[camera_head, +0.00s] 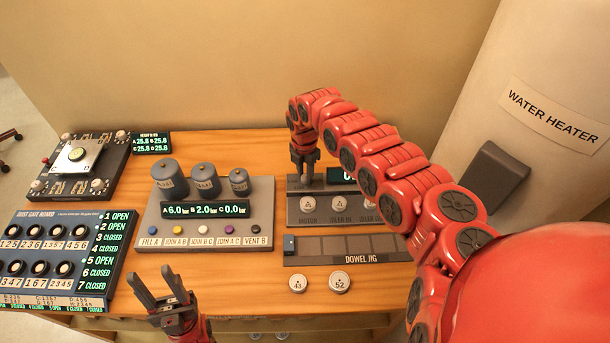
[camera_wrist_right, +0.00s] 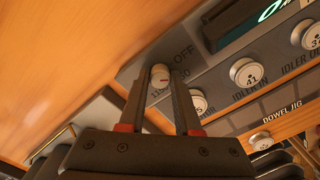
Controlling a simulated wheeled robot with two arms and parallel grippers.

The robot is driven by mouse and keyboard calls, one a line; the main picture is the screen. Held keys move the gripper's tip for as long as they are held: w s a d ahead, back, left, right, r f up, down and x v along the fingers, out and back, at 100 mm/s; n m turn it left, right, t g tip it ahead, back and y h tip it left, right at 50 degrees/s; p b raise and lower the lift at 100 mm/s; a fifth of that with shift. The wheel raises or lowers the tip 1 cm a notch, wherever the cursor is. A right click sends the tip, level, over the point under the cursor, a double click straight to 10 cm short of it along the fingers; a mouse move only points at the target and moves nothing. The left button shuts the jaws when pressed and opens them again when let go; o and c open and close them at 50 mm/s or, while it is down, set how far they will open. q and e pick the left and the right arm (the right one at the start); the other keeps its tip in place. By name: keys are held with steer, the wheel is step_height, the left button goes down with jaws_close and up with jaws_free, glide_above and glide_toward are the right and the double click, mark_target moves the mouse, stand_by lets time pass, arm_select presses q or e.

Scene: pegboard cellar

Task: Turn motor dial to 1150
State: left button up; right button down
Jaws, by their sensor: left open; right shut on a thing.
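The motor panel (camera_head: 335,216) is a dark box at the back right of the table, with round pieces above the labels MOTOR, IDLER IN and a third one partly hidden by my arm. My right gripper (camera_head: 305,178) points down at the panel's back left. My left gripper (camera_head: 160,287) is open and empty at the table's front.
The dowel jig (camera_head: 345,248) lies before the panel, with two round pieces marked 43 (camera_head: 298,284) and 52 (camera_head: 340,282) in front. A water heater (camera_head: 545,110) stands right.

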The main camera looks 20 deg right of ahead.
steer(key=m, duration=0.4)
steer(key=shift+m, duration=0.3)
steer(key=m, duration=0.3)
steer(key=shift+r+m, duration=0.1)
steer(key=shift+m, duration=1.1)
steer(key=m, duration=0.3)
steer(key=shift+m, duration=0.3)
steer(key=shift+m+b, duration=0.6)
steer(key=shift+m, duration=0.9)
steer(key=c, duration=0.6)
jaws_free()
